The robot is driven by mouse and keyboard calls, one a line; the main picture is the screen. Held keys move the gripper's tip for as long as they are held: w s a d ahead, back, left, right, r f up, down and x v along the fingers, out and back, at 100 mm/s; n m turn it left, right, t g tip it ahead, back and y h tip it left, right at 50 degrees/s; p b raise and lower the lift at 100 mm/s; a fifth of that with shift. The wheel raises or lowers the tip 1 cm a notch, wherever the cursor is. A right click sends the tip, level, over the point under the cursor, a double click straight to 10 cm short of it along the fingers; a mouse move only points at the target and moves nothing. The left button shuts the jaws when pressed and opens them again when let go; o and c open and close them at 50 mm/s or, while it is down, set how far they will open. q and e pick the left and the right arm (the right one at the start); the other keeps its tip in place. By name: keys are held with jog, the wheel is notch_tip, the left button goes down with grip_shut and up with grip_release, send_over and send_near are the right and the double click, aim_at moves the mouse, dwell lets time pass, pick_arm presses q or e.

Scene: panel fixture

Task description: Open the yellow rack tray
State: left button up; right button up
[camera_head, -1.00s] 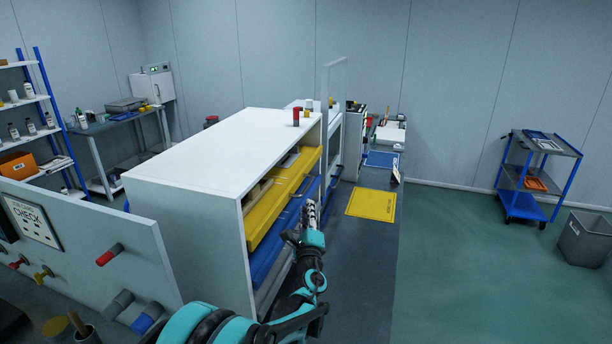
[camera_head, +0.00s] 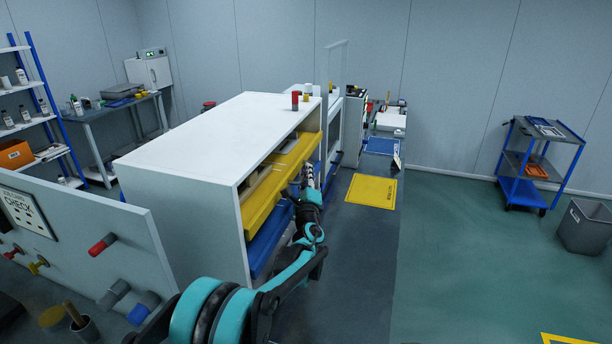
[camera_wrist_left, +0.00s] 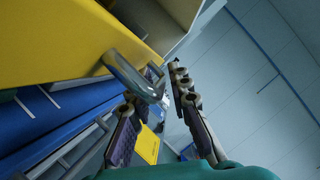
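The yellow rack tray (camera_head: 262,207) is the upper tray in the open side of a white cabinet (camera_head: 205,135). In the left wrist view its yellow front (camera_wrist_left: 55,40) fills the upper left, with a grey loop handle (camera_wrist_left: 128,72) standing out from it. My left gripper (camera_head: 308,172) is at the tray's front, toward its far end. In the wrist view the fingers (camera_wrist_left: 165,75) are spread apart. The handle's outer end is close to the left finger; I cannot tell whether they touch. My right gripper is not in view.
A blue tray (camera_head: 268,243) sits below the yellow one, and its blue front shows in the wrist view (camera_wrist_left: 50,115). Small red-topped and white containers stand on the cabinet top. A yellow floor mat (camera_head: 372,190) lies beyond my arm. The floor at right is clear up to the trolley (camera_head: 535,165).

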pick_arm(q)
grip_shut()
jog(key=shift+d, duration=0.15)
jog(key=s+d, duration=0.4)
jog(key=d, duration=0.9)
jog(key=s+d, duration=0.5)
jog(key=d, duration=0.9)
jog(key=shift+p, duration=0.3)
jog(key=shift+f, duration=0.1)
grip_release()
